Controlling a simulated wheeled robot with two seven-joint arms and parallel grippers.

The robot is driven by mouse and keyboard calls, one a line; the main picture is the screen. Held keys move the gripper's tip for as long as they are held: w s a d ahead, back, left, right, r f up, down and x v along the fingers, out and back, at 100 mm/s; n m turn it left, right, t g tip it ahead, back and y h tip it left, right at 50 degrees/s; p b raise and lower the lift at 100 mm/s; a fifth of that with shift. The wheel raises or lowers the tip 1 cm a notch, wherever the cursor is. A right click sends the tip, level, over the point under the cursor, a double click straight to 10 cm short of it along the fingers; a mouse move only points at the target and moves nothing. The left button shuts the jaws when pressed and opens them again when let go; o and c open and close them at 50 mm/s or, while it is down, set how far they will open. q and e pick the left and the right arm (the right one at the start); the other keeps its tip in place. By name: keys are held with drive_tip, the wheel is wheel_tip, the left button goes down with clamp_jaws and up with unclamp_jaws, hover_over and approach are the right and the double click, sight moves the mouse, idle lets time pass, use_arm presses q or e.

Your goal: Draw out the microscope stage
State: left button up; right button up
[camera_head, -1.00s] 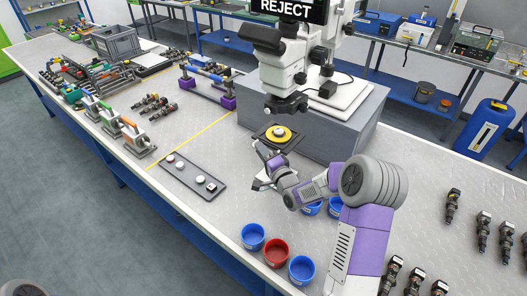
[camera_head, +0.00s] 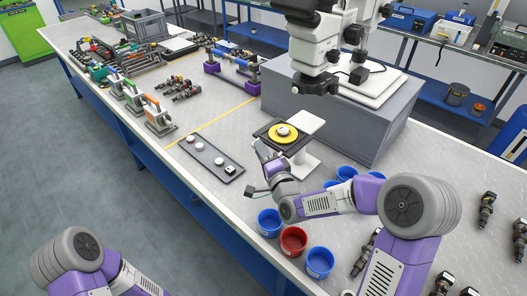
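The microscope (camera_head: 318,48) stands on a grey block at the back centre. Its stage is a dark square plate (camera_head: 262,133) with a yellow disc and a small pale round piece on top. The stage sits out in front of the grey block, with a white slide plate (camera_head: 306,122) showing behind it and a white support (camera_head: 304,165) below. My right gripper (camera_head: 262,154) is at the stage's front left edge. Its fingertips are small and partly hidden, so its grip on the edge is unclear. My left arm shows at bottom left, its gripper out of view.
A dark tray (camera_head: 212,160) with small round pieces lies left of the stage. Blue cups and a red cup (camera_head: 293,241) stand close in front of my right forearm. Dark injectors (camera_head: 488,210) lie at right. Clamps (camera_head: 158,118) and a purple-footed rack (camera_head: 232,70) are at left.

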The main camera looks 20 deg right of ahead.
drive_tip(key=shift+o, duration=1.2)
drive_tip(key=s+d, duration=0.1)
drive_tip(key=s, duration=0.6)
drive_tip(key=shift+s+d+f+b, duration=0.2)
drive_tip(key=shift+f+b, duration=0.05)
drive_tip(key=shift+b, duration=0.05)
